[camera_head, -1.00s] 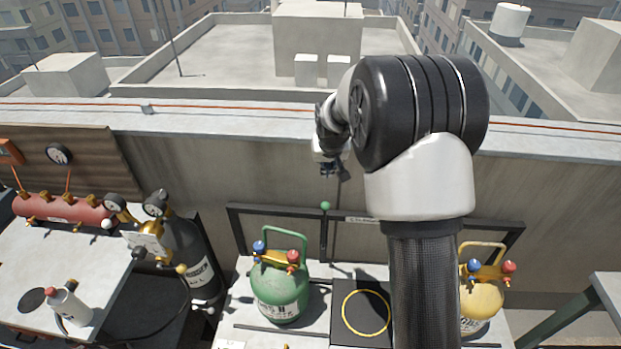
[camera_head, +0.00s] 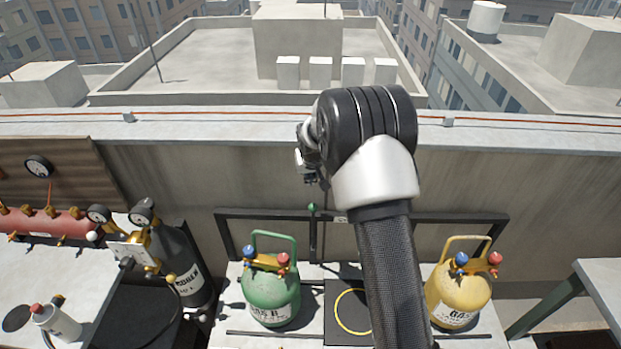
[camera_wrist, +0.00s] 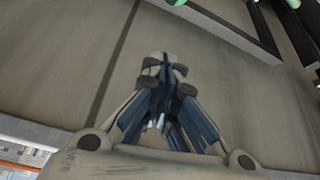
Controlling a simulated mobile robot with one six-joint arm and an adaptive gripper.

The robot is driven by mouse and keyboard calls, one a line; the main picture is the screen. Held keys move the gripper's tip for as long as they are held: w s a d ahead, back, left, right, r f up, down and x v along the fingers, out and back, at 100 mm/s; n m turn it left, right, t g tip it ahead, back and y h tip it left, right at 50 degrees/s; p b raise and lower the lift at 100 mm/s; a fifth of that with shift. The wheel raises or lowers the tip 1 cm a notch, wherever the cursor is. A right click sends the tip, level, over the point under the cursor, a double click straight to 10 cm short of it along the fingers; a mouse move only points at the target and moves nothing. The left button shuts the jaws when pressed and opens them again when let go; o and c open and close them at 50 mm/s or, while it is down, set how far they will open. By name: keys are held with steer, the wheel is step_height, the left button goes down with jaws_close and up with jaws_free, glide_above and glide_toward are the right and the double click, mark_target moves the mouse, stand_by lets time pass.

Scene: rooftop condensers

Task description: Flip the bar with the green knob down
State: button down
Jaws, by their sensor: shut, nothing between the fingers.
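The bar (camera_head: 313,238) is dark and stands upright in the head view, against a black frame behind the cylinders. Its green knob (camera_head: 311,208) is at the top end. My gripper (camera_head: 311,180) appears just above the knob in the head view, partly hidden by my wrist. In the wrist view my gripper (camera_wrist: 163,60) has its fingers together and empty, apart from the knob.
A green cylinder (camera_head: 270,298) and a yellow cylinder (camera_head: 458,292) stand on the bench below the frame, with a black plate (camera_head: 340,315) between them. A dark cylinder with gauges (camera_head: 180,262) stands left. A concrete parapet (camera_head: 240,165) rises behind.

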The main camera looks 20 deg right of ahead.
mark_target(312, 208)
step_height(312, 208, down, 6)
steer(key=s+b, duration=0.1)
steer(key=shift+f, duration=0.15)
stand_by(0.4)
stand_by(0.3)
